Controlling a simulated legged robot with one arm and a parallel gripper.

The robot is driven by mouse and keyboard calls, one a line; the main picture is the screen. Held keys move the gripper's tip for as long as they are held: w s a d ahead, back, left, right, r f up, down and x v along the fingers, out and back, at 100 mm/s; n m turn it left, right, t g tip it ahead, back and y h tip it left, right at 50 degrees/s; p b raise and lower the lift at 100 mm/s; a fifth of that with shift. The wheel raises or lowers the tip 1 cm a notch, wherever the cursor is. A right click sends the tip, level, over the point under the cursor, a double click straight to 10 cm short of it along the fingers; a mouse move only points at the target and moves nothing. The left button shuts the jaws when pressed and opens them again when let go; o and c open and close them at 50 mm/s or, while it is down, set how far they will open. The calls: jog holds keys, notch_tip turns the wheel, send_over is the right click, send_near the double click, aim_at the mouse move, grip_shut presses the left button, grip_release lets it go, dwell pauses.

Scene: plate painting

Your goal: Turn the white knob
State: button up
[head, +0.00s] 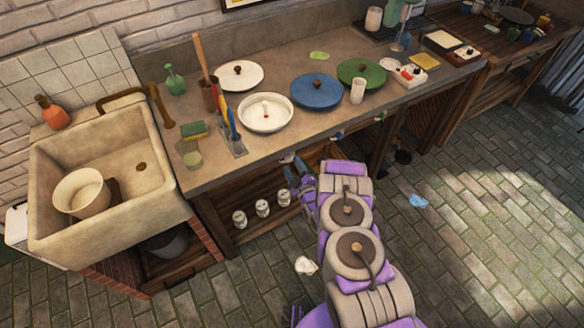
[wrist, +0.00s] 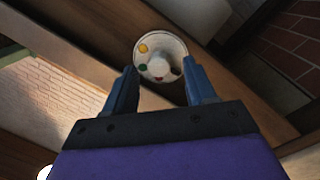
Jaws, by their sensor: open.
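The white knob (wrist: 158,48) is round, with a yellow, a green and reddish dots on its face. It is mounted on a wooden board in the wrist view. My gripper (wrist: 160,80) has its two blue fingers open, one on each side of the knob's lower part. I cannot tell whether they touch it. In the head view my gripper (head: 296,172) is at the front of the counter, low under its edge, and a small whitish part of the knob (head: 287,158) shows beside it.
A stone sink (head: 120,155) stands at left. White jars (head: 262,208) sit on the shelf below. The brick floor at right is mostly clear.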

jog(key=shift+x, duration=0.75)
jog(key=shift+c, duration=0.4)
jog(key=shift+s, duration=0.1)
grip_shut()
jog(key=shift+m, duration=0.3)
jog(key=m+p, duration=0.1)
jog(key=m, duration=0.4)
jog(key=shift+g, duration=0.4)
jog(key=m+p, duration=0.1)
jog(key=m, duration=0.4)
jog(key=shift+g, duration=0.3)
jog(key=shift+m, duration=0.3)
